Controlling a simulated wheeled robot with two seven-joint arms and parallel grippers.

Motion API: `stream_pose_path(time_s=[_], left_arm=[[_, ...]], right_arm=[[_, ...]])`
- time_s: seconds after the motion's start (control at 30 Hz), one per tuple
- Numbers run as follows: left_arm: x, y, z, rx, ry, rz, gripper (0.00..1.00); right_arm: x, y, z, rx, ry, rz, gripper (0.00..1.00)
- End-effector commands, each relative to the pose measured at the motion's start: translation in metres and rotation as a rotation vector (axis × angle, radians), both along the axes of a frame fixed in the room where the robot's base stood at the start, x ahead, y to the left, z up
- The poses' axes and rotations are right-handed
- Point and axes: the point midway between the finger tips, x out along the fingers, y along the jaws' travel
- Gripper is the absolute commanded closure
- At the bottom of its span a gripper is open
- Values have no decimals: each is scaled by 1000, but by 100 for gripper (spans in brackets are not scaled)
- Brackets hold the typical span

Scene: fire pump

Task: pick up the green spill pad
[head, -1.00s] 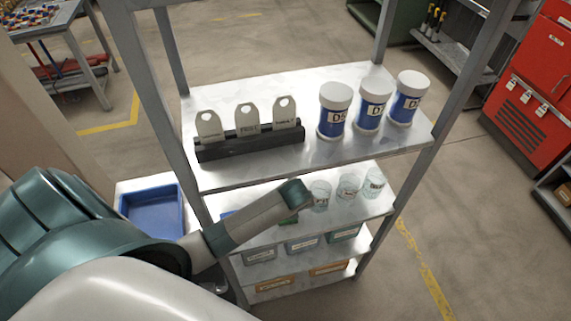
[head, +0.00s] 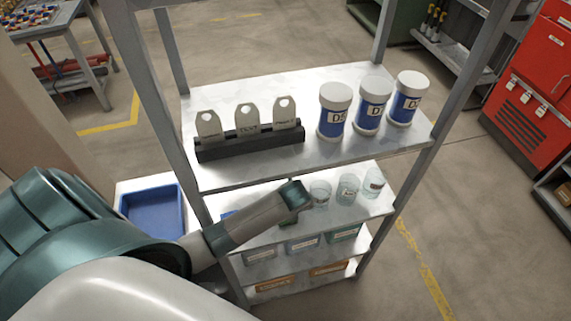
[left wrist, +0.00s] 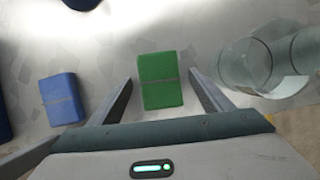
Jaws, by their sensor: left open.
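The green spill pad (left wrist: 161,80) is a small green block with a band across it, lying on the light shelf surface in the left wrist view. My left gripper (left wrist: 160,76) is open, with one finger on each side of the pad and gaps between them. In the head view only a sliver of the pad (head: 288,222) shows below my left forearm, on the second shelf. My left fingers are hidden there. My right gripper is not in view.
A blue pad (left wrist: 62,98) lies left of the green one. Clear glass beakers (left wrist: 246,66) stand close on the right. The upper shelf (head: 250,178) carries tags in a black rack (head: 250,145) and blue jars (head: 335,110). A blue tray (head: 152,212) is left of the rack.

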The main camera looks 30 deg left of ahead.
Motion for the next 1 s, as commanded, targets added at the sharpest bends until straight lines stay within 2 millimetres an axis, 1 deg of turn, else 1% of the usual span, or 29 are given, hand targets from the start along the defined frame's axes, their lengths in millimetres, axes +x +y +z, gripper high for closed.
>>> stream_pose_path(time_s=[0.03,0.07,0.1,0.17,0.2,0.63,0.77,0.83,1.0], left_arm=[[0,0,0,0,0,0,34],[0,0,0,0,0,0,42],[0,0,0,0,0,0,51],[0,0,0,0,0,0,66],[0,0,0,0,0,0,71],[0,0,3,0,0,1,71],[1,1,10,2,-2,-1,71],[1,1,16,2,-4,-1,71],[-22,-24,14,-1,-1,-4,71]], right_arm=[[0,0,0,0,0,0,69],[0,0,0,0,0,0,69],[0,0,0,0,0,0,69],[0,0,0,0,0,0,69],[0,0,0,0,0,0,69],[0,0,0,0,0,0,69],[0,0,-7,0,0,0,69],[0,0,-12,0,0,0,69],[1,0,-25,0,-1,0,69]])
